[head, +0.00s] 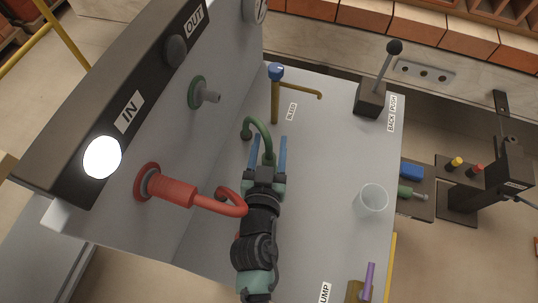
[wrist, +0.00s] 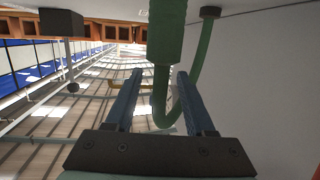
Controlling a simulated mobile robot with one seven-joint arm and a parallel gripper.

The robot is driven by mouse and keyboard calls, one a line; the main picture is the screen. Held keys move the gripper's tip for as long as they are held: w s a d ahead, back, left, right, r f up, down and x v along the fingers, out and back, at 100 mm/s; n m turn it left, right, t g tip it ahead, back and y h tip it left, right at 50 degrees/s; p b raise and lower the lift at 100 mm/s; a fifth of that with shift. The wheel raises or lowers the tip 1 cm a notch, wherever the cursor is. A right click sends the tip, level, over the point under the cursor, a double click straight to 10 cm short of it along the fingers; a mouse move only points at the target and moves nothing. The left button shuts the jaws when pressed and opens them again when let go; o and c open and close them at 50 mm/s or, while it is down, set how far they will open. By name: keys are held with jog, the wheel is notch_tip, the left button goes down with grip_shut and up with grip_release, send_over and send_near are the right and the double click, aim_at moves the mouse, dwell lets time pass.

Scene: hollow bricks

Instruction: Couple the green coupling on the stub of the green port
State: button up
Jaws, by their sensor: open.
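The green port (head: 195,92) is on the sloped panel, with a bare grey stub (head: 211,96) pointing right. The green hose (head: 262,132) arches from a dark base on the bench towards my gripper. The thicker green coupling (wrist: 168,32) shows at the top of the wrist view, and its hose (wrist: 160,100) loops down between my fingers. In the head view the coupling (head: 269,160) is partly hidden at my gripper. My gripper (head: 267,140) is open, with a blue finger on each side of the green piece. I cannot tell whether either finger touches it.
A red coupling (head: 172,190) with a red hose sits on the red port, left of my arm. A yellow pipe with a blue knob (head: 276,72) stands behind my gripper. A clear cup (head: 373,198) and a lever box (head: 370,98) are to the right.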

jog(key=shift+x, duration=0.95)
grip_shut()
